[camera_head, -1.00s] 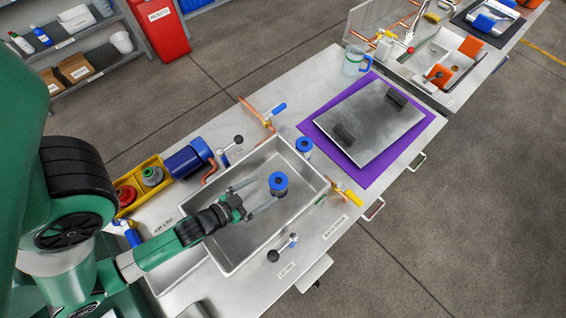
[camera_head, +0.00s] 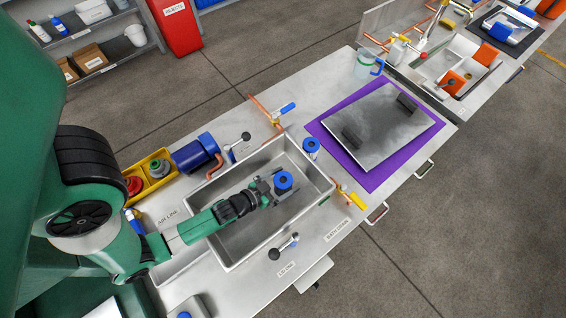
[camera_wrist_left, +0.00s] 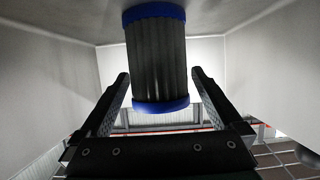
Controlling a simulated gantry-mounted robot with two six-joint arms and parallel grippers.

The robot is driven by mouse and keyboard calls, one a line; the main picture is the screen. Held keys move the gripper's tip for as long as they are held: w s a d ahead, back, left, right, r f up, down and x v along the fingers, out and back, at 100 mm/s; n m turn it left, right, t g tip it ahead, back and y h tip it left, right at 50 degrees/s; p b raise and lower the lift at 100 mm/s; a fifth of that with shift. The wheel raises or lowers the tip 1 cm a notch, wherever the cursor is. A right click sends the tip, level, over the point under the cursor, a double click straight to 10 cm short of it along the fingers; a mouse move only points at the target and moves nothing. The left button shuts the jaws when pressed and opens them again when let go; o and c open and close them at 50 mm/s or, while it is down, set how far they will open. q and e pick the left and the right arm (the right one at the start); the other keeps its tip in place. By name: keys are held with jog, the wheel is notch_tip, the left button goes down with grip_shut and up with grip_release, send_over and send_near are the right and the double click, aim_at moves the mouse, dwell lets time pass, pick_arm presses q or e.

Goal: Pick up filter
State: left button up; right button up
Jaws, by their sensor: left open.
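The filter (camera_head: 283,180) is a cylinder with a blue top ring, standing in the steel basin near its far end. In the left wrist view the filter (camera_wrist_left: 157,60) shows a dark ribbed body between two blue end rings. My left gripper (camera_head: 276,186) reaches into the basin at the filter. In the left wrist view its fingers (camera_wrist_left: 160,78) are open, one on each side of the filter, with visible gaps. The filter's lower part is hidden in the head view. My right gripper is not in view.
The basin's walls (camera_head: 232,265) surround my left gripper. Another blue-topped piece (camera_head: 311,146) stands by the basin's far corner. Valves with a blue handle (camera_head: 287,108) and a yellow handle (camera_head: 357,201) flank the basin. A metal plate (camera_head: 385,122) lies on a purple mat (camera_head: 320,131).

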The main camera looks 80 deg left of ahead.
pick_arm(q)
jog(key=x, duration=0.2)
jog(key=shift+w+a, duration=0.1)
jog(key=shift+w, duration=0.25)
jog(key=shift+c, duration=0.3)
jog(key=c, duration=1.2)
